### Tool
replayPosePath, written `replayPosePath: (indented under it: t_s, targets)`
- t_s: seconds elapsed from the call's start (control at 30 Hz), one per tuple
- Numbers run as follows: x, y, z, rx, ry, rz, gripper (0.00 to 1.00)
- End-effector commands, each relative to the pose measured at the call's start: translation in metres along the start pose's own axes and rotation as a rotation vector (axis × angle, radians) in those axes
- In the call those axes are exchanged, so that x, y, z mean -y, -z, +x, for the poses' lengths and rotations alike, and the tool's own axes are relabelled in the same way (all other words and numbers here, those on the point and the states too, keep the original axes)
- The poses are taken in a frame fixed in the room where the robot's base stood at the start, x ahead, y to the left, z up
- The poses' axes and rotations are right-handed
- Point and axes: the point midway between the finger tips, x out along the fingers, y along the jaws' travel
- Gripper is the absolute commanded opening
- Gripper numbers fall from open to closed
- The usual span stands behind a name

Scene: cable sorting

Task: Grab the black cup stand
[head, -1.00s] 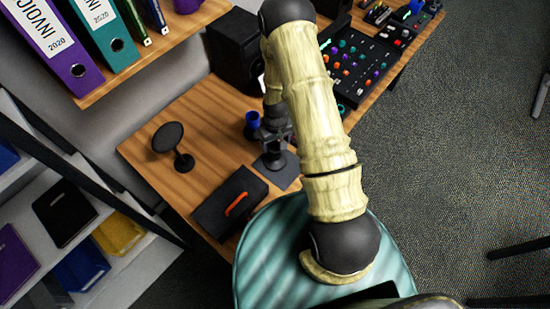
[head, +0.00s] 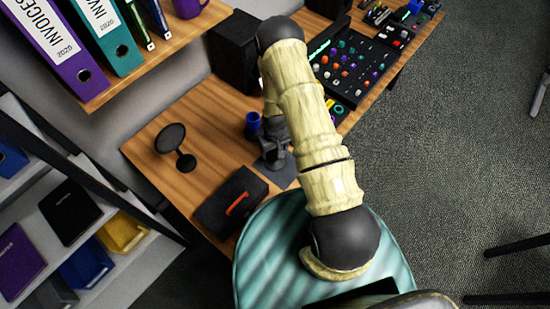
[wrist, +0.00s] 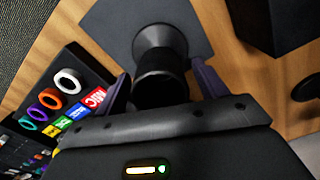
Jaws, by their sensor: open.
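A black, upright cylinder with a flared foot, which looks like the black cup stand (wrist: 160,60), stands on a dark square mat (wrist: 200,22) in the wrist view. My gripper (wrist: 160,88) is open, with one dark purple finger on each side of the cylinder. I cannot tell whether either finger touches it. In the head view my gripper (head: 273,152) is low over the mat (head: 287,176), and it largely hides the stand there.
A blue cup (head: 252,121) stands just behind the gripper. A round-topped black stand (head: 171,138) is to the left, and a black case with an orange handle (head: 222,197) is in front. A speaker (head: 234,52) and a mixer (head: 350,65) are behind. Bare wood lies left.

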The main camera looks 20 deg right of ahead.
Motion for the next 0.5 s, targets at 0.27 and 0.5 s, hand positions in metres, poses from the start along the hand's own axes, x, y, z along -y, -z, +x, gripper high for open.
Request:
replayPosePath:
  t_s: [0.27,0.5]
  targets:
    - [0.0,-0.0002,-0.0002,0.001,0.0,0.0,0.72]
    - [0.0,-0.0002,-0.0003,0.001,0.0,0.0,0.4]
